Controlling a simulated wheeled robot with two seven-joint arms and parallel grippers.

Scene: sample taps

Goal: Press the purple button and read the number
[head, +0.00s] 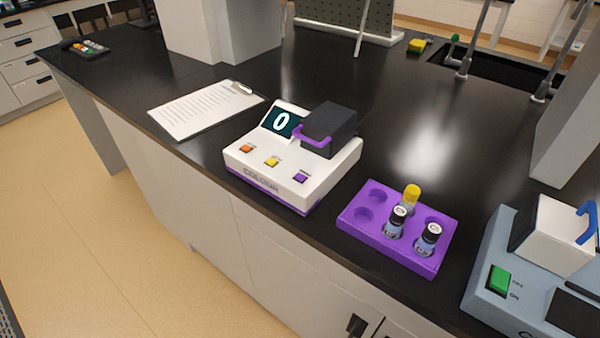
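A white measuring device (263,185) with a purple base stands near the front edge of the black bench. Its dark display (281,122) shows the number 0. The purple button (300,177) is the rightmost of three on its front panel. The yellow button (271,161) is in the middle and the orange button (246,148) is at the left. A dark lid (329,124) with a purple handle sits shut on the device's right side. Neither gripper is in view.
A grey-blue machine (484,293) with a green switch is at far right. A clipboard (190,112) lies at left. Bench (395,130) behind the rack is clear.

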